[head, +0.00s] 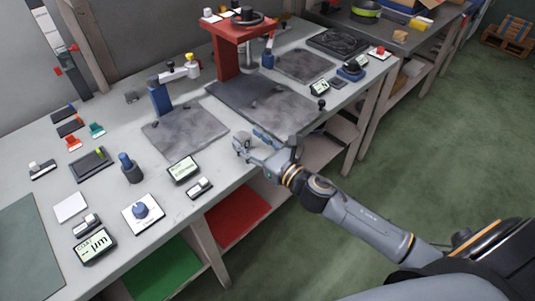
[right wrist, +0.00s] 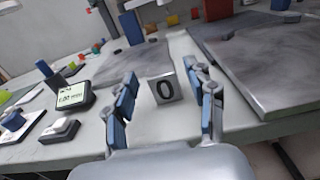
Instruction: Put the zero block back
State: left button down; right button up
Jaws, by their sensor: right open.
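The zero block (right wrist: 165,90) is a small grey block with a dark "0" on its near face. It stands upright on the grey bench top, close to the front edge. In the head view the zero block (head: 241,143) sits just left of my right gripper (head: 254,147). My right gripper is open, and in the right wrist view its blue-padded fingers (right wrist: 160,88) stand either side of the block with a visible gap on each side. Whether the block lies fully between the pads is unclear. My left gripper is not in view.
A dark stone plate (head: 185,128) with a blue stand lies behind left, and another plate (head: 285,105) by a red stand lies behind right. A digital readout (head: 184,169) and a small grey device (head: 199,188) stand left of the block. Bare bench surrounds it.

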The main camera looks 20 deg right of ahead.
jog(key=b+v, duration=0.1)
jog(key=v, duration=0.7)
jog(key=shift+s, duration=0.25)
jog(key=shift+d, duration=0.15)
